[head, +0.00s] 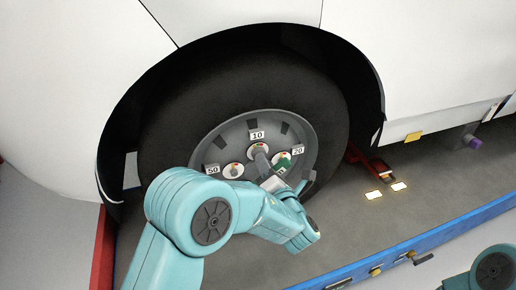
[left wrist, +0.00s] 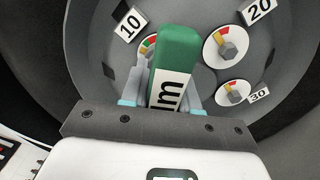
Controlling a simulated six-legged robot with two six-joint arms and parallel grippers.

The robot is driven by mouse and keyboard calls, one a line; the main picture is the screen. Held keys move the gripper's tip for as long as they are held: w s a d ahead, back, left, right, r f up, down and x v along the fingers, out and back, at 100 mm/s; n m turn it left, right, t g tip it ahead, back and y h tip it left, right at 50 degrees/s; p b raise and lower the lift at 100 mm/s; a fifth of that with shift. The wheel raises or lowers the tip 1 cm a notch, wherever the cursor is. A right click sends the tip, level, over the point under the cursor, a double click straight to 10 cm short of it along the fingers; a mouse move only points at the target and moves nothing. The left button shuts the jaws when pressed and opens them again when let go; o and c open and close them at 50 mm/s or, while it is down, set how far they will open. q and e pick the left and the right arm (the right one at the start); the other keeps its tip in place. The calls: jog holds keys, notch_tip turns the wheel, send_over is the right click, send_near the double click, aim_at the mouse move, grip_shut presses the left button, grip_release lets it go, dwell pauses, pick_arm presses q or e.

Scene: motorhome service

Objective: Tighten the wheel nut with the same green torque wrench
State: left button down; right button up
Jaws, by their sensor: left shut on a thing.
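My left gripper (head: 279,172) is shut on the green torque wrench (head: 284,160) in front of the wheel hub. In the left wrist view the wrench (left wrist: 176,60) stands up between the two fingers (left wrist: 165,102), dark lettering on its white label. The wheel nut marked 10 (head: 258,147) is at the top of the hub. A grey shaft reaches toward it beside the wrench; whether it is seated on the nut I cannot tell. In the left wrist view the wrench partly hides this nut's coloured dial (left wrist: 149,42). My right gripper is out of view.
Other nuts with coloured dials sit on the grey hub (head: 212,140), at labels 50 (head: 212,168), 20 (head: 299,150) and 30 (left wrist: 234,92). The black tyre (head: 335,125) and white body surround it. A blue edge rail (head: 440,238) runs along the grey floor.

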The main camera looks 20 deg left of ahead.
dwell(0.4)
pick_arm(q)
jog(key=shift+r+m+p, duration=0.1)
jog(key=shift+m+p, duration=1.5)
jog(key=shift+m, duration=0.8)
jog(key=shift+s+d, duration=0.1)
jog(key=shift+s, duration=0.05)
jog(key=shift+v, duration=1.3)
jog(key=shift+s+d, duration=0.2)
